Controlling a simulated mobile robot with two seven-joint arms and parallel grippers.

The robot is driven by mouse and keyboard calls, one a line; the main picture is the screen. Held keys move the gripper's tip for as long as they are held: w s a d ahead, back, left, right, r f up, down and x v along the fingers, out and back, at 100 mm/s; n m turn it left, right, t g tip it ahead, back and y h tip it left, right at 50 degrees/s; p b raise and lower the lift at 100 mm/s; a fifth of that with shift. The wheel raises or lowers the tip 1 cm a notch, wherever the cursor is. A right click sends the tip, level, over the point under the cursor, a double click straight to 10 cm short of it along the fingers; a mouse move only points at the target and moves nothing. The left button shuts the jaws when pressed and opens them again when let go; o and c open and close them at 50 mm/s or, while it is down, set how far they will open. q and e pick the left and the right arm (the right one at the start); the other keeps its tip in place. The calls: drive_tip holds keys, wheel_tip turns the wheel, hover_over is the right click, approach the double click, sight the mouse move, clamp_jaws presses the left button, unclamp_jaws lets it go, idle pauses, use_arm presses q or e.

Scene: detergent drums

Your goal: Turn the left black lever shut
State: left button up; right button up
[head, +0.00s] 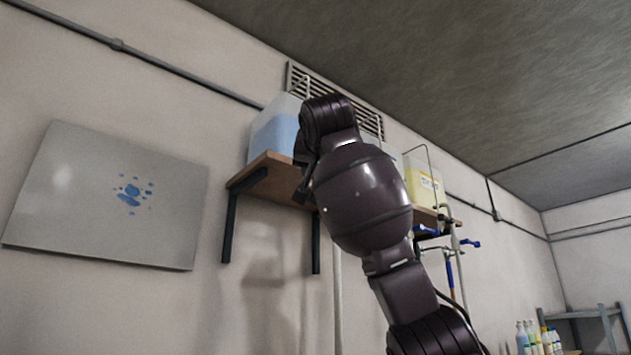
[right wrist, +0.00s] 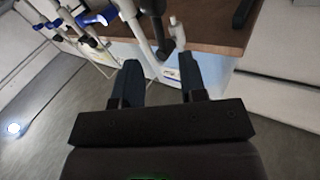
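In the right wrist view my right gripper (right wrist: 160,66) is open, with two dark fingers apart. A dark, narrow piece (right wrist: 157,28), which looks like the black lever, stands just beyond the gap between the fingertips. A pale pipe end (right wrist: 178,34) is beside it. I cannot tell whether a finger touches the dark piece, or its exact angle. In the head view my right arm rises across the shelf and hides the gripper's fingers and the black lever. My left gripper is in neither view.
A wooden wall shelf (head: 262,178) holds a blue-filled drum (head: 273,134) and a yellow drum (head: 424,187). Blue-handled valves (head: 428,230) hang at its right; one blue handle (right wrist: 106,15) shows left of my fingers. Bottles (head: 530,338) stand low at the right.

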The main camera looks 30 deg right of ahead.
drive_tip(key=p+x, duration=0.2)
drive_tip(key=x, duration=0.5)
drive_tip(key=shift+w+d, duration=0.2)
drive_tip(key=shift+w, duration=0.05)
drive_tip(key=shift+c, duration=0.3)
clamp_jaws()
